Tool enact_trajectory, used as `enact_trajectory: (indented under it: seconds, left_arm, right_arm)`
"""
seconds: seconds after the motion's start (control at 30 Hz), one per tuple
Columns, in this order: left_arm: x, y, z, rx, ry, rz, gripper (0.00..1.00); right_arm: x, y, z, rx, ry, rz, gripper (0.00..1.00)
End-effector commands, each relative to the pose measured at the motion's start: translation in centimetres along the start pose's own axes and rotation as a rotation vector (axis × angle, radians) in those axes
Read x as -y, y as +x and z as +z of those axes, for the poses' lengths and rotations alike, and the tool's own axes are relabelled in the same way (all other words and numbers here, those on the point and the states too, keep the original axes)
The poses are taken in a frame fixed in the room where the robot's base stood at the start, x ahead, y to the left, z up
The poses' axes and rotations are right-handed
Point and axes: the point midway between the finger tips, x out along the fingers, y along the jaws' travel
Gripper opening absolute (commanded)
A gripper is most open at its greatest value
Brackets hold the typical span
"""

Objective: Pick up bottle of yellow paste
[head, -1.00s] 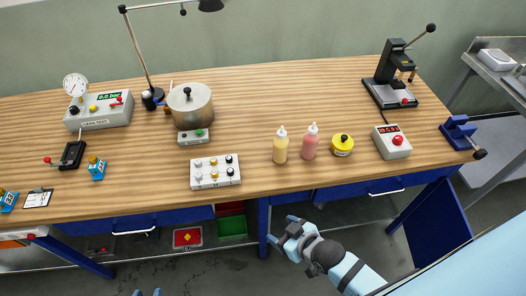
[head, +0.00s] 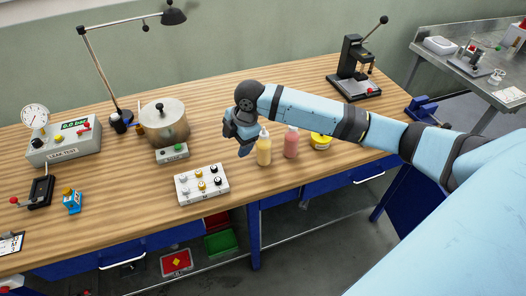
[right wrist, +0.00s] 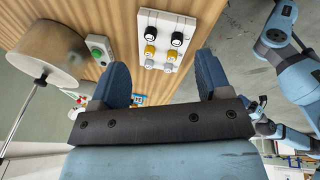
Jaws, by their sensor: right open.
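The bottle of yellow paste (head: 264,150) stands upright on the wooden bench in the head view, left of a similar pink bottle (head: 291,142). My right gripper (head: 242,151) is above the bench, pointing down, just left of the yellow bottle and close to it in the picture. Whether it touches the bottle cannot be told. In the right wrist view the two dark blue fingers (right wrist: 163,75) are spread apart with nothing held between them. Neither bottle shows in that view.
A yellow tin (head: 321,141) is right of the pink bottle, partly behind my arm. A white knob box (head: 201,184) lies left of the bottles, also in the right wrist view (right wrist: 165,40). A metal pot (head: 165,122) and a desk lamp (head: 100,70) stand behind.

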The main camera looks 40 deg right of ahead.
Motion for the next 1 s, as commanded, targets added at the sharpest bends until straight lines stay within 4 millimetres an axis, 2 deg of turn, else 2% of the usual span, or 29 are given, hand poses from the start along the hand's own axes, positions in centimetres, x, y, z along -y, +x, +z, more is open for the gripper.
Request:
enact_trajectory:
  seconds: [0.03, 0.2, 0.3, 0.4, 0.53, 0.8, 1.0]
  left_arm:
    - [0.2, 0.2, 0.3, 0.001, 0.002, -0.002, 0.43]
    - [0.4, 0.4, 0.7, 0.001, 0.003, -0.004, 0.43]
    - [0.3, 0.5, 0.7, 0.001, 0.003, -0.004, 0.43]
    - [0.3, 0.5, 0.8, 0.001, 0.003, -0.004, 0.43]
    - [0.3, 0.4, 0.6, 0.001, 0.003, -0.003, 0.43]
    - [0.3, 0.2, 0.3, 0.001, 0.004, -0.003, 0.43]
    - [0.3, 0.2, 0.2, 0.001, 0.004, -0.002, 0.43]
  right_arm:
    - [-1.3, -2.2, 1.8, 0.046, -0.041, -0.027, 0.71]
    - [-2.8, -7.9, 5.7, 0.133, -0.146, -0.144, 0.71]
    - [-3.1, -10.1, 7.0, 0.155, -0.177, -0.187, 0.71]
    - [-3.2, -11.1, 7.7, 0.164, -0.192, -0.210, 0.71]
    - [-2.8, -9.8, 8.1, 0.166, -0.196, -0.221, 0.71]
    - [-1.8, -4.9, 8.9, 0.165, -0.194, -0.217, 0.71]
    - [-1.4, -3.1, 9.3, 0.165, -0.195, -0.214, 0.71]
